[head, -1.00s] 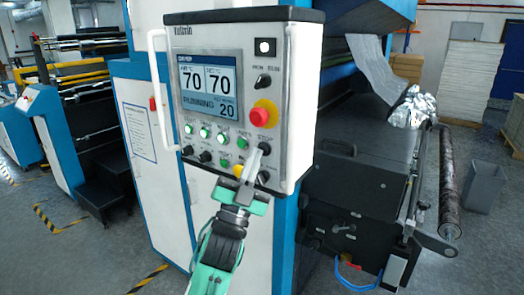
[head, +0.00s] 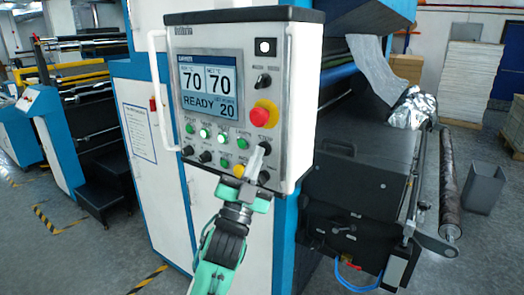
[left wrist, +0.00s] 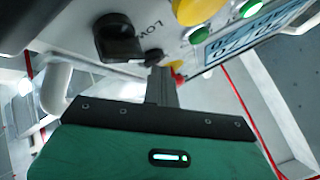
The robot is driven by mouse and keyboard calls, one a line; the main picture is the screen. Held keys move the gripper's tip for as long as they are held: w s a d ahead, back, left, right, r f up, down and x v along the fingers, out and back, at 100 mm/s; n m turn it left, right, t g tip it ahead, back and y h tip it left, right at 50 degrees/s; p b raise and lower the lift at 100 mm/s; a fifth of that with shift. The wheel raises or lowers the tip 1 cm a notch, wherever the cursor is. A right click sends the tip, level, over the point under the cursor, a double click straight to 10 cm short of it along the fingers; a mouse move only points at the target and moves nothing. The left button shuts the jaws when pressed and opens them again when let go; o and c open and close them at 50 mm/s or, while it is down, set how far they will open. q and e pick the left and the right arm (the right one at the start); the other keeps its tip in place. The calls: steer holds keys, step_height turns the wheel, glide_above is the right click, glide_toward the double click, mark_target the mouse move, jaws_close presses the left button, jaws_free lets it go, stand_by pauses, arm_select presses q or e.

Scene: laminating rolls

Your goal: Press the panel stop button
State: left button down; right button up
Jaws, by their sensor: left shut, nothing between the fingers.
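The control panel (head: 297,80) is a white box with a screen (head: 208,84) reading "READY", 70, 70 and 20. A red mushroom button (head: 259,117) on a yellow base sits at its right. Below the screen are rows of small green (head: 204,134) and black buttons and knobs, and a yellow button (head: 238,171). My left gripper (head: 263,149) is shut and empty, its fingertips in front of the panel's lower right, below the red button. In the left wrist view the fingertips (left wrist: 163,74) overlap the red button's edge (left wrist: 179,80). I cannot tell whether they touch anything.
A black knob (left wrist: 118,38) marked "LOW" is close to the gripper in the left wrist view. The machine's dark cover (head: 365,140) and a roll (head: 448,185) are at the right.

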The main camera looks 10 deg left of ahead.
arm_select(q)
steer(key=shift+s, duration=0.1)
steer(key=shift+s+a, duration=0.3)
steer(key=shift+s, duration=0.35)
steer(key=shift+s+a+p, duration=0.15)
steer(key=shift+s+a, duration=0.15)
steer(key=shift+s, duration=0.5)
steer(key=shift+s+a+p, duration=0.1)
steer(key=shift+s+a, duration=0.15)
steer(key=shift+s, duration=0.5)
steer(key=shift+s+a+p, duration=0.15)
steer(key=shift+s+a, duration=0.15)
steer(key=shift+s, duration=0.5)
steer(key=shift+f, duration=0.1)
